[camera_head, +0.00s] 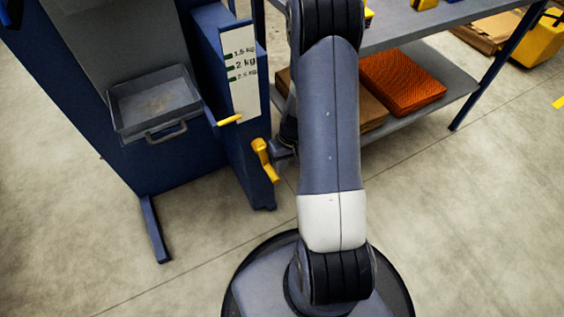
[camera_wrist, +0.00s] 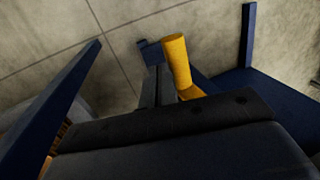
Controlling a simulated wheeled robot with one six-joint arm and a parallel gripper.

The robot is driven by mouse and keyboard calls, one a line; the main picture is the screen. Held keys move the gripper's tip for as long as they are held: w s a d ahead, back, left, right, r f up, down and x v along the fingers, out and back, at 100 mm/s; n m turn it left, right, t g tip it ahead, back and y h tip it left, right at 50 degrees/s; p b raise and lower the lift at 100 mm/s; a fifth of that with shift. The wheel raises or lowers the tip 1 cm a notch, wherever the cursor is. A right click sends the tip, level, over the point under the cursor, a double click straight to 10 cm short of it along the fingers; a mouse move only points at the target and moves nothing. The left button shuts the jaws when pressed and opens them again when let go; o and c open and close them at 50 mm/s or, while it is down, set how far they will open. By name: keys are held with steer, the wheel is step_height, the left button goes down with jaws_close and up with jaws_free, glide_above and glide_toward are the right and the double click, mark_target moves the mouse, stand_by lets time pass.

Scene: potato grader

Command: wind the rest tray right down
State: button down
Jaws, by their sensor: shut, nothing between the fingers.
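A grey open tray (camera_head: 122,128) with a bar handle sits on the front of the blue grader (camera_head: 160,170) in the head view. It looks empty. To its right is a white scale plate (camera_head: 243,90) marked 1.5, 2 and 2.5 kg. A yellow pointer (camera_head: 230,120) stands below the lowest mark. Lower down is a yellow crank (camera_head: 262,155), whose grip also shows in the wrist view (camera_wrist: 176,62). My gripper (camera_wrist: 152,55) is shut and empty, close beside the crank's grip. I cannot tell whether they touch. My arm partly hides the gripper in the head view.
A yellow object (camera_head: 540,42) stands on the floor beyond. The concrete floor (camera_head: 480,220) in front is clear. A blue grader foot (camera_head: 154,230) juts forward.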

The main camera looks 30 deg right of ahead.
steer(key=shift+s+a+f+b, duration=0.1)
steer(key=shift+a+f+b, duration=0.25)
steer(key=shift+a+b, duration=0.45)
